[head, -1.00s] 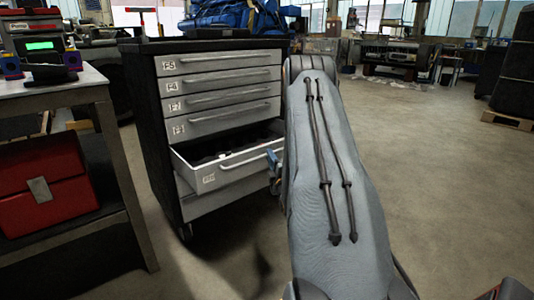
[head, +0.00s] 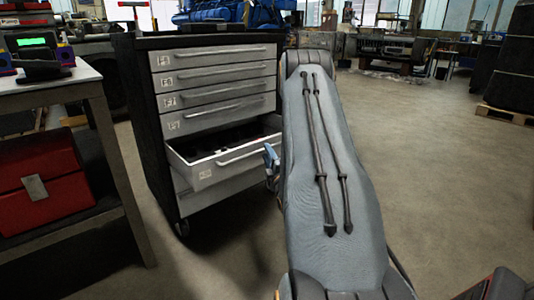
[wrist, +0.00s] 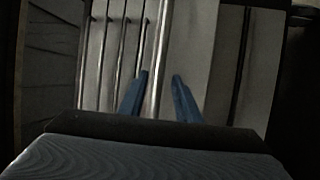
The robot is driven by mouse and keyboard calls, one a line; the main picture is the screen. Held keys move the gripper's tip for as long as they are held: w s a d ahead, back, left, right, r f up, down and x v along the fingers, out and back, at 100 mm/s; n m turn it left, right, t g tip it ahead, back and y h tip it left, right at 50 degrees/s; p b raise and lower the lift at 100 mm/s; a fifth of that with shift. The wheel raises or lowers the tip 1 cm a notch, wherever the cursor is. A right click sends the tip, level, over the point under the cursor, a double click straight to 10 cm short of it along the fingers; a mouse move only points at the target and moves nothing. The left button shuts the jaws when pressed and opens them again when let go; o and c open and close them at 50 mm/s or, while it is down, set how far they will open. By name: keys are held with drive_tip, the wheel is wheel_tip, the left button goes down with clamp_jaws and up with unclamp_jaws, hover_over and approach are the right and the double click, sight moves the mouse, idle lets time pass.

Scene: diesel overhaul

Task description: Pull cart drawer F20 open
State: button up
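The grey-fronted tool cart stands left of my arm. Its lowest labelled drawer (head: 232,170) is pulled part way out, with dark contents showing inside. The label on its front is too blurred to read surely; I take it for F20. My gripper (head: 271,157) shows as a bit of blue at the right end of this drawer's handle, mostly hidden by my arm. In the wrist view, the two blue fingers (wrist: 159,78) are apart. A long bar handle (wrist: 160,55) runs between them, with a visible gap on each side.
Several shut drawers (head: 215,75) are stacked above the open one. A workbench (head: 100,85) with a red toolbox (head: 40,190) beneath it stands close on the left. The floor (head: 440,170) to the right is clear. A pallet (head: 505,115) stands at the far right.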

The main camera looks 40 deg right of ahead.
drive_tip(key=p+v, duration=0.1)
drive_tip(key=v, duration=0.5)
drive_tip(key=shift+s, duration=0.25)
drive_tip(key=shift+f, duration=0.1)
